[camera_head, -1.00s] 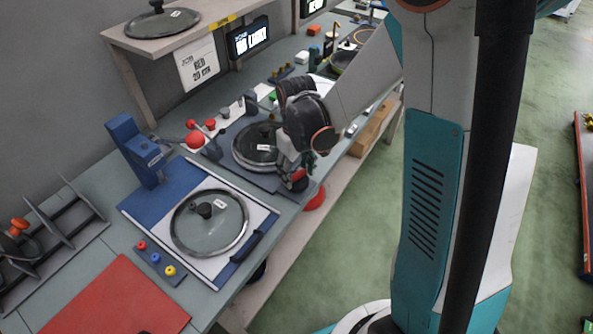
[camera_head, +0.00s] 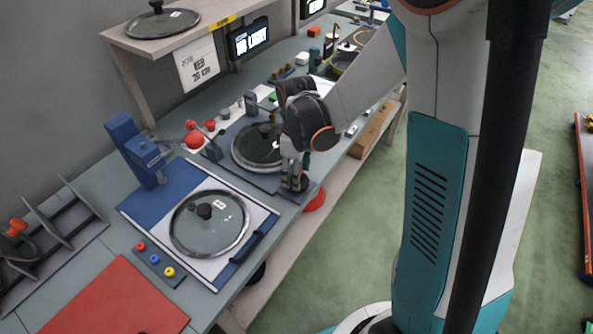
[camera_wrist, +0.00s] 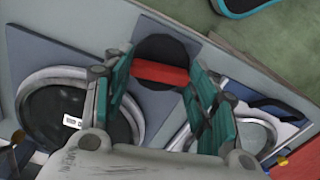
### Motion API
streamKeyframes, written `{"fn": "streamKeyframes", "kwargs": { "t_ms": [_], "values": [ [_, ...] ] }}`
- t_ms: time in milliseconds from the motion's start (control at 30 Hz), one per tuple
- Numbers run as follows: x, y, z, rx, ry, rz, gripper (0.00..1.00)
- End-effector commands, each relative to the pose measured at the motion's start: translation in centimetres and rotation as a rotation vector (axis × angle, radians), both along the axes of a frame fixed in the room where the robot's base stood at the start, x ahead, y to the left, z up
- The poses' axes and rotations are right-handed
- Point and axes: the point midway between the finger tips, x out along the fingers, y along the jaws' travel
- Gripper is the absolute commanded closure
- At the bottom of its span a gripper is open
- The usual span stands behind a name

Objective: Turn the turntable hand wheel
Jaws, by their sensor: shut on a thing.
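The turntable hand wheel is a dark round disc (camera_wrist: 160,47) with a red grip bar (camera_wrist: 160,73) across it in the wrist view. My gripper (camera_wrist: 160,78) has its green fingers on either side of the red bar and is shut on it. In the head view my gripper (camera_head: 295,178) points down at the front corner of the turntable station, where it largely hides the wheel. The turntable's blue-grey base plate (camera_head: 268,181) carries a round glass lid with a dark knob (camera_head: 257,155). That lid also shows at left in the wrist view (camera_wrist: 50,110).
A second glass lid (camera_head: 207,240) lies on a blue and white station with a dark handle (camera_head: 253,240). A blue post (camera_head: 135,150) stands behind it. A red mat (camera_head: 115,300) and grey rack (camera_head: 60,230) are at lower left. A shelf (camera_head: 215,20) overhangs the back.

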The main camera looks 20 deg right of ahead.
Motion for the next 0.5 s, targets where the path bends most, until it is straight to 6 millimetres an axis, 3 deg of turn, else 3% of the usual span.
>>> {"fn": "streamKeyframes", "kwargs": {
  "t_ms": [333,367,400,433,500],
  "values": [
    [0.00,0.00,-0.01,0.000,0.000,0.002,0.71],
    [0.00,0.00,-0.01,0.000,0.000,0.002,0.45],
    [0.00,0.00,-0.01,0.000,0.000,0.002,0.36],
    [0.00,0.00,-0.01,0.000,0.000,0.002,0.29],
    [0.00,0.00,0.00,0.000,0.000,0.001,0.27]
  ]
}}
